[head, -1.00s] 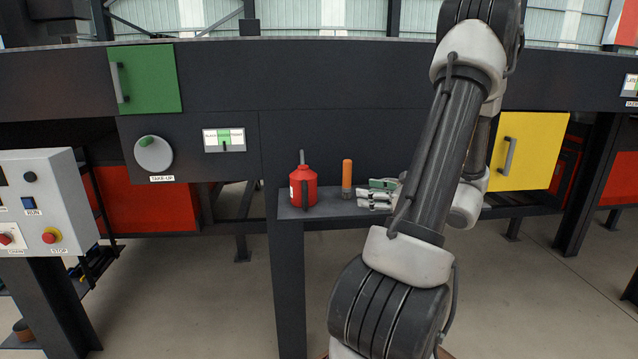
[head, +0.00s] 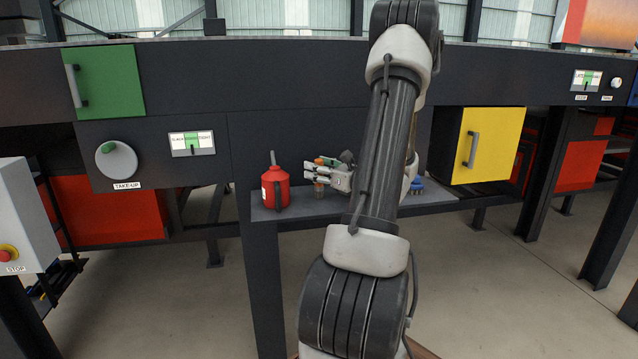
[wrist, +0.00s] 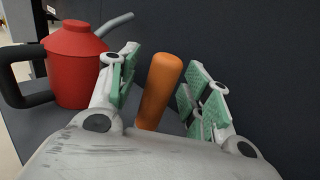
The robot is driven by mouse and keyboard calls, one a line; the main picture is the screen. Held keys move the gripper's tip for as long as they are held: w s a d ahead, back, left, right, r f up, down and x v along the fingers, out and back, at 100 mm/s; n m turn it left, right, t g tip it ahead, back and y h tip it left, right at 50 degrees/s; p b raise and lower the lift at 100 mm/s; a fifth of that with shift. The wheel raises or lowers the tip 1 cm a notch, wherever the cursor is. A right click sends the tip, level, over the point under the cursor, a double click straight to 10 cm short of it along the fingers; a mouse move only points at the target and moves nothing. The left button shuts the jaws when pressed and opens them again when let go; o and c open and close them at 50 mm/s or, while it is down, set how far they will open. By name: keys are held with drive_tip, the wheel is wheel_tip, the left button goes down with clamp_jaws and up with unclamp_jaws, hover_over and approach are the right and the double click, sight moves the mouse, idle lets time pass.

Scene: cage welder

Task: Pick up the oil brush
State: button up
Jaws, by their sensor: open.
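The oil brush, an upright orange handle (head: 319,188) with a duller lower part, stands on the dark shelf (head: 325,207). In the wrist view its orange handle (wrist: 160,85) rises between my fingers, tilted slightly in the picture. My gripper (head: 311,171) is open around the handle, one green-padded finger on each side. In the wrist view my gripper (wrist: 165,80) shows gaps on both sides of the handle, wider at the top. The lower end of the brush is hidden behind my gripper's body there.
A red oil can (head: 275,187) with a spout stands close left of the brush; it also shows in the wrist view (wrist: 75,65), close beside my left finger. A small blue object (head: 417,186) lies farther right on the shelf. A dark panel (head: 270,140) rises behind.

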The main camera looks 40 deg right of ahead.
clamp_jaws()
drive_tip(key=shift+r, duration=0.1)
wheel_tip(320, 180, up, 10)
drive_tip(key=shift+f, duration=0.1)
idle(0.5)
